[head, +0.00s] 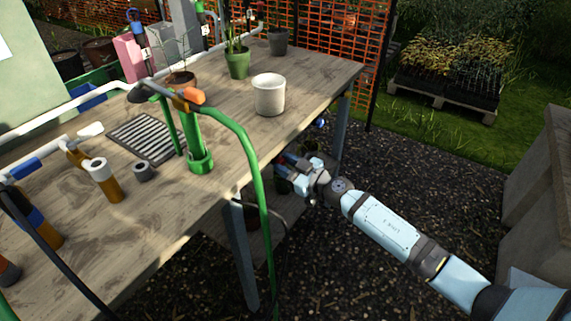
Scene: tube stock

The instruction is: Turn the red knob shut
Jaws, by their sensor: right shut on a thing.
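My right gripper (288,164) reaches in from the lower right to just below the table's right edge. It is shut on a small, dark reddish thing at its fingertips, which looks like the red knob. The table edge, shadow and the gripper hide most of it, so its turn cannot be read. My left gripper is not in view.
The wooden table (225,160) carries a white pot (269,94), a green plant pot (237,63), a striped dark mat (150,137) and pipes. A green hose (262,190) hangs over its front edge, left of my right gripper. Dark gravel lies open below.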

